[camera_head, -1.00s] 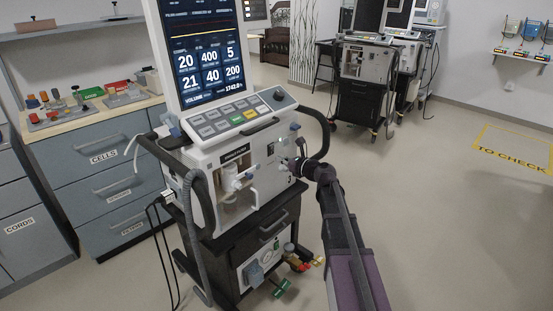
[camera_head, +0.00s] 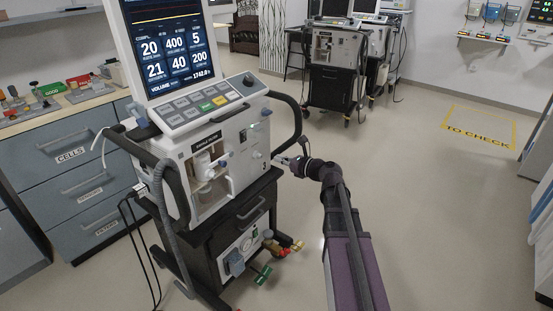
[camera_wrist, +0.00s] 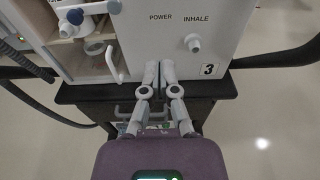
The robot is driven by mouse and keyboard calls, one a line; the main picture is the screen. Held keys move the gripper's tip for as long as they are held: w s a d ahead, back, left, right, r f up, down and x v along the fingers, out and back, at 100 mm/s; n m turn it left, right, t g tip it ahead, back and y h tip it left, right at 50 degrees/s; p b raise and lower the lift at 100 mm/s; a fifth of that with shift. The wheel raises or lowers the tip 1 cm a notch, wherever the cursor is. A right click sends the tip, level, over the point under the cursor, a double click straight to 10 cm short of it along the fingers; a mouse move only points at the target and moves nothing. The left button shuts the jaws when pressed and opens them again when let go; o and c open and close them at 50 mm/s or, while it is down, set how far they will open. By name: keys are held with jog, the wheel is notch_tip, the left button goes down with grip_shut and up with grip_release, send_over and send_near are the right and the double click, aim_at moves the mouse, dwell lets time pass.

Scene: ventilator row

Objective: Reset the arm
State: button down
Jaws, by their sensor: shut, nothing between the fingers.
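My gripper (camera_head: 282,159) is at the right side of the front of the near ventilator (camera_head: 222,165), at the end of my purple and black arm. In the wrist view my gripper (camera_wrist: 159,72) has its two grey fingers together with nothing between them. The fingertips overlap the lower front panel in that view, left of the "3" label and below the word POWER. The INHALE port (camera_wrist: 193,43) is to their upper right. I cannot tell whether the tips touch the panel.
The ventilator stands on a black cart (camera_head: 240,225) with hoses and cables at its left. Grey drawers (camera_head: 75,180) are at the left. More ventilators (camera_head: 335,60) stand at the back. Open floor lies at the right, with a yellow TO CHECK zone (camera_head: 478,128).

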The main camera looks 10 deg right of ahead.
jog(key=s+a+f+n+g+h, duration=0.3)
jog(key=s+a+f+n+g, duration=0.6)
jog(key=n, duration=0.5)
jog(key=s+d+f+n+g+h, duration=0.2)
jog(key=s+f+n+h, duration=0.2)
jog(key=s+n, duration=0.3)
jog(key=s+d+f+n+g+h, duration=0.2)
jog(key=s+f+n+h, duration=0.1)
jog(key=s+n, duration=0.45)
notch_tip(320, 180, up, 26)
jog(key=p, duration=2.6)
jog(key=shift+f, duration=0.1)
